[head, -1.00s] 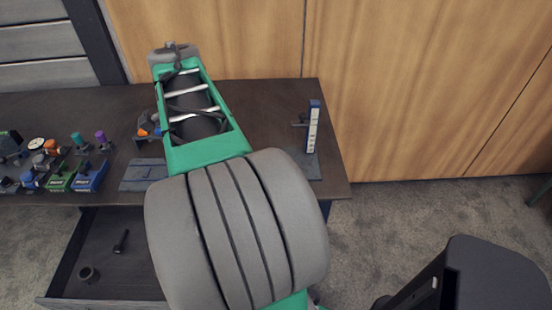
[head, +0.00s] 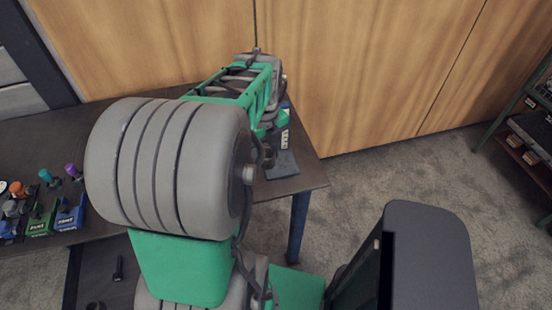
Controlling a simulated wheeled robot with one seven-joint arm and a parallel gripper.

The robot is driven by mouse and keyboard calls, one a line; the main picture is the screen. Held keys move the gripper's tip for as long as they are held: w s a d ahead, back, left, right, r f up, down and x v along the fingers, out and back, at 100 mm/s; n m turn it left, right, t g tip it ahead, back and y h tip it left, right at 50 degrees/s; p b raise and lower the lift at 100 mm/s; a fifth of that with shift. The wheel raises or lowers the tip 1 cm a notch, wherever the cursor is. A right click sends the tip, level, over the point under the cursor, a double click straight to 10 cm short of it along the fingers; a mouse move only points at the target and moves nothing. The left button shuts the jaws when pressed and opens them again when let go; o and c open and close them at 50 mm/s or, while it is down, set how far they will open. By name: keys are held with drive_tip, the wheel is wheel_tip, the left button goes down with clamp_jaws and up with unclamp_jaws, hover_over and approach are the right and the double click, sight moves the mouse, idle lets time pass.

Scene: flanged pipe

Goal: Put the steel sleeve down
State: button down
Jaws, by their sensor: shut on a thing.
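No steel sleeve can be made out. My own arm crosses the middle of the head view, and its end reaches over the right end of the dark workbench (head: 308,181). My gripper cannot be made out; the arm's own links hide that area, along with anything held.
Labelled blue (head: 68,215) and green (head: 41,222) holders with small coloured-top parts stand at the bench's left. Below, an open drawer (head: 92,275) holds a dark bolt-like piece (head: 118,268) and a small dark ring-shaped piece (head: 96,305). A shelf rack (head: 530,120) stands far right.

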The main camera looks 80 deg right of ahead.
hover_over(277, 169)
drive_tip(key=f, duration=0.5)
drive_tip(key=shift+w+a+f+p, duration=0.15)
drive_tip(key=shift+a+f+p, duration=0.15)
drive_tip(key=shift+p, duration=0.1)
drive_tip(key=f, duration=0.2)
drive_tip(key=f+p, duration=0.1)
drive_tip(key=shift+d+f, duration=0.2)
drive_tip(key=shift+d, duration=0.1)
drive_tip(key=shift+f, duration=0.3)
drive_tip(key=c, duration=0.8)
unclamp_jaws()
drive_tip(key=shift+c, duration=0.2)
wheel_tip(277, 169, up, 12)
drive_tip(key=b, duration=0.2)
drive_tip(key=shift+r, duration=0.2)
